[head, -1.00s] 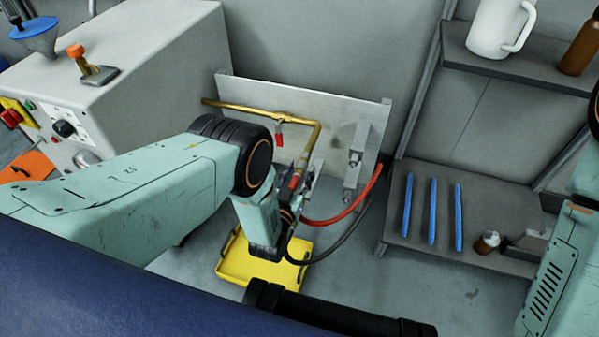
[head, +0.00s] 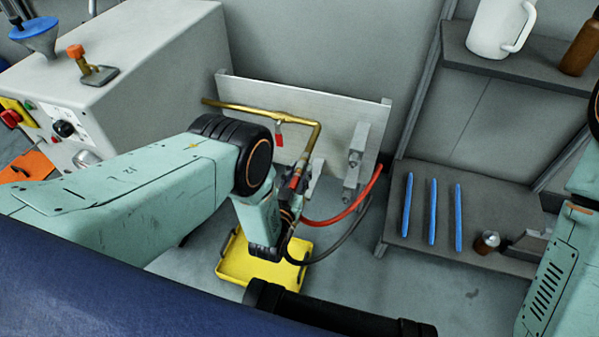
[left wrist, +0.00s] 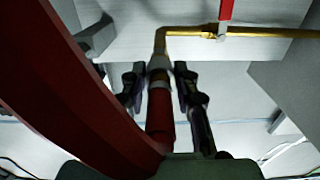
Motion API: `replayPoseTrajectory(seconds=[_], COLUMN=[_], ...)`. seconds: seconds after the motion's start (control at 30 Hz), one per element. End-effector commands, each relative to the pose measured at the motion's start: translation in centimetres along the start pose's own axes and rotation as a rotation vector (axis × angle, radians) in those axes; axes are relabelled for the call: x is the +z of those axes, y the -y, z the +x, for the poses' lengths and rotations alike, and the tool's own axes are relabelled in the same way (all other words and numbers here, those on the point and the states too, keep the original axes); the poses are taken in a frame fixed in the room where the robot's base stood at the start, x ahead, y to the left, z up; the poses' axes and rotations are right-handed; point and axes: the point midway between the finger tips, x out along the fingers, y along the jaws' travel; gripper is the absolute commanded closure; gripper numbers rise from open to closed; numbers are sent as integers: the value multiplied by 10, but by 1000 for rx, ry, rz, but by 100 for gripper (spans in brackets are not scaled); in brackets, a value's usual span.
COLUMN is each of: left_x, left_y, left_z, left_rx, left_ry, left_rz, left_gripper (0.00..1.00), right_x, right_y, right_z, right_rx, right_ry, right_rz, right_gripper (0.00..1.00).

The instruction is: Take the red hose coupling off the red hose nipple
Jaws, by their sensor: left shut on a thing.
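The red hose coupling (head: 294,182) is at the lower end of the brass pipe, in front of the pale panel. In the left wrist view the coupling (left wrist: 160,115) is upright, in line with the nipple (left wrist: 158,75) above it, and I see no gap between them. My left gripper (head: 297,178) is shut on the coupling. In the left wrist view its dark fingers (left wrist: 165,92) stand on both sides of the coupling; the contact itself is hard to see. The red hose (head: 345,215) curves right from below the coupling. My right gripper is out of view.
The brass pipe (head: 260,111) runs along the panel (head: 340,115) and carries a small red handle (head: 279,140). A yellow tray (head: 232,268) stands below my gripper, and a black hose (head: 335,252) loops beside it. A shelf with blue sticks (head: 432,212) is at right.

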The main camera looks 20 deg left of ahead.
Motion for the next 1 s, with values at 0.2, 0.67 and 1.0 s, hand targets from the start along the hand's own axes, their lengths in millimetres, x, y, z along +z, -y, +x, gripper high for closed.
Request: replayPoseTrajectory(seconds=[0.2,0.67,1.0], left_x=[-1,0,-1], left_y=[0,0,0], left_z=[-3,-19,-30], left_rx=[0,0,0], left_ry=[0,0,0], left_rz=[0,0,0], left_gripper=[100,100,100], right_x=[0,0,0], right_y=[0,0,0], right_z=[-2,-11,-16], right_rx=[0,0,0], right_ry=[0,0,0], right_rz=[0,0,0], right_gripper=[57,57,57])
